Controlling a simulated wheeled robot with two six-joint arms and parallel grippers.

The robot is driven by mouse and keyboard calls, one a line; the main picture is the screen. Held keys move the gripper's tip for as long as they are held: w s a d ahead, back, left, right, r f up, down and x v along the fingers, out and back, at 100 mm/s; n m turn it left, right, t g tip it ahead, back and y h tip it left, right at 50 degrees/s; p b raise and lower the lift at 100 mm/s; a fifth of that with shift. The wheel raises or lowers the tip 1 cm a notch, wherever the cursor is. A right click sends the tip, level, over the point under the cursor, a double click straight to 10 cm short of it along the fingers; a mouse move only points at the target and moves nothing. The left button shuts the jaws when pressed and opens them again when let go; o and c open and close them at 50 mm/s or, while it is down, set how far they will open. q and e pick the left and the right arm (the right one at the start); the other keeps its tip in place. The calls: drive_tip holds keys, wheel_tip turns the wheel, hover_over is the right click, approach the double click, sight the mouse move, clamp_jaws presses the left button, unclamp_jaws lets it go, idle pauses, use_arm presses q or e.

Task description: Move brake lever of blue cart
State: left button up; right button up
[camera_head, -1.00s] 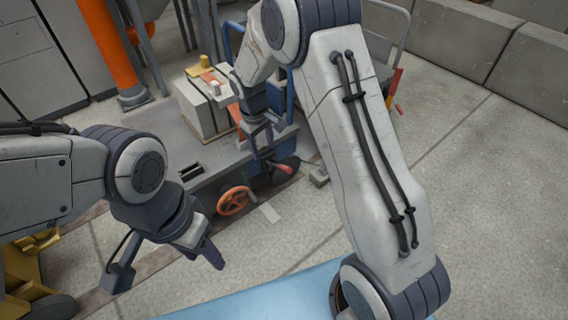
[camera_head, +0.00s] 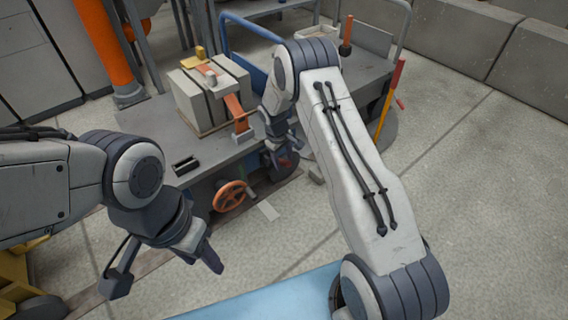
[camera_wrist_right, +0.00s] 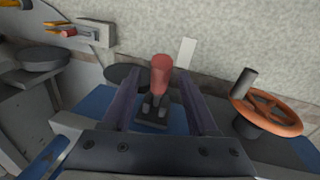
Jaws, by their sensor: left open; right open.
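The blue cart (camera_head: 220,160) has a grey deck and blue sides, and its blue side also shows in the right wrist view (camera_wrist_right: 95,105). In that view a lever with a red grip (camera_wrist_right: 160,72) rises from a dark base, between the two fingers of my right gripper (camera_wrist_right: 160,92). The fingers are apart and do not look closed on it. In the head view my right gripper (camera_head: 283,152) is at the cart's near side and hides the lever. My left gripper (camera_head: 165,268) is open and empty, above the floor left of the blue surface.
An orange handwheel (camera_head: 230,196) is on the cart's near side, beside the lever in the right wrist view. Strapped grey blocks (camera_head: 205,98) sit on the deck. A red-and-yellow lever (camera_head: 391,95) stands at the right end. Floor at right is clear.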

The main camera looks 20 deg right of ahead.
drive_tip(key=shift+f, duration=0.25)
clamp_jaws()
idle(1.4)
